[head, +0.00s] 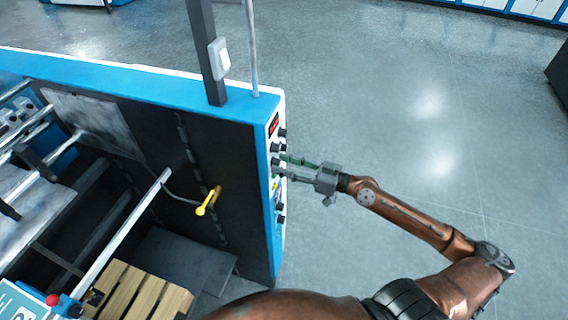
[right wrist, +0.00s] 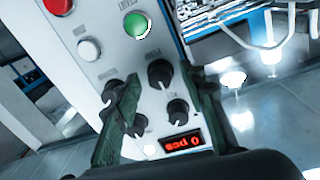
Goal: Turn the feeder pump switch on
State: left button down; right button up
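The control panel (head: 270,165) is on the narrow end of the blue and black machine. In the right wrist view its white face (right wrist: 100,68) carries several black knobs (right wrist: 160,73), some partly hidden by a finger. The labels are too small to read, so I cannot tell which control is the feeder pump switch. My right gripper (head: 283,165) is at the panel, and its green fingers show in the right wrist view (right wrist: 160,84). They are apart, with black knobs between and beside them. I cannot tell whether a finger touches a knob. My left gripper is not in view.
A red button (right wrist: 58,5), a white button (right wrist: 89,49), a green button (right wrist: 137,25) and a lit red display (right wrist: 181,143) share the panel. A dark post (head: 207,55) rises from the machine. A wooden pallet (head: 140,295) lies at lower left.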

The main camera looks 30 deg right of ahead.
jog(key=shift+c, duration=0.5)
grip_shut()
